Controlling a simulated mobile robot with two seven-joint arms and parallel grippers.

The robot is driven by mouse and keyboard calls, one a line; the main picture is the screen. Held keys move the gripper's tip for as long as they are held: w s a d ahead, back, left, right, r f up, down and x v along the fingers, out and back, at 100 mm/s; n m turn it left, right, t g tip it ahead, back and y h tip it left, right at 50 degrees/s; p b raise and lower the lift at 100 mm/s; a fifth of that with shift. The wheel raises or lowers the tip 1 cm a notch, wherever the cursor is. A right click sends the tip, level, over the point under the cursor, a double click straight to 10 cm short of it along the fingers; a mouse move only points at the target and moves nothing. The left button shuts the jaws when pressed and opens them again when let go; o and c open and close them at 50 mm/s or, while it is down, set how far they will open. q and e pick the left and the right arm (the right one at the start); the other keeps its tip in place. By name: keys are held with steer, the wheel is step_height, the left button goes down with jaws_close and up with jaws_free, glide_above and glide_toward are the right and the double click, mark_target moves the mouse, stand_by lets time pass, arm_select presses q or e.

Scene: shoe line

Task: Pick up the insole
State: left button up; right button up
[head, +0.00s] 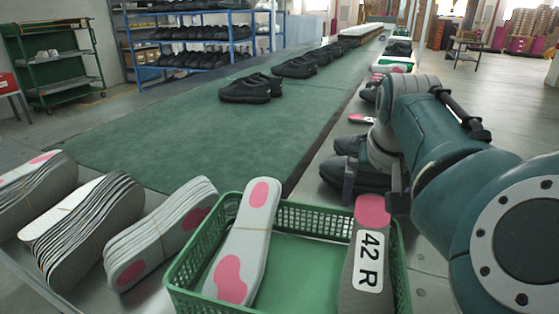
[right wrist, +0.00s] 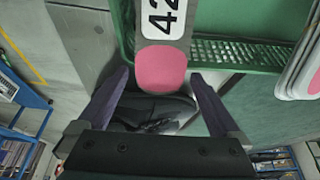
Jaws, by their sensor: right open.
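A grey insole with a pink end and a white "42 R" label (head: 369,255) stands tilted in the right part of the green basket (head: 182,273). In the right wrist view the insole's pink end (right wrist: 161,69) shows between the two fingertips. My right gripper (head: 373,200) is open, with its fingers on either side of that end and nothing clamped. Another insole, light grey with pink patches (head: 246,238), leans in the basket's left part. My left gripper is not in view.
Bundled insole stacks (head: 160,232) lie left of the basket. Black shoes (head: 346,175) sit just behind my right gripper, and a black shoe (right wrist: 150,110) shows beneath it in the wrist view. The green belt (head: 190,140) is mostly clear at the near end.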

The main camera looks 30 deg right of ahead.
steer(key=shift+c, duration=0.2)
steer(key=shift+f, duration=0.1)
steer(key=c, duration=1.2)
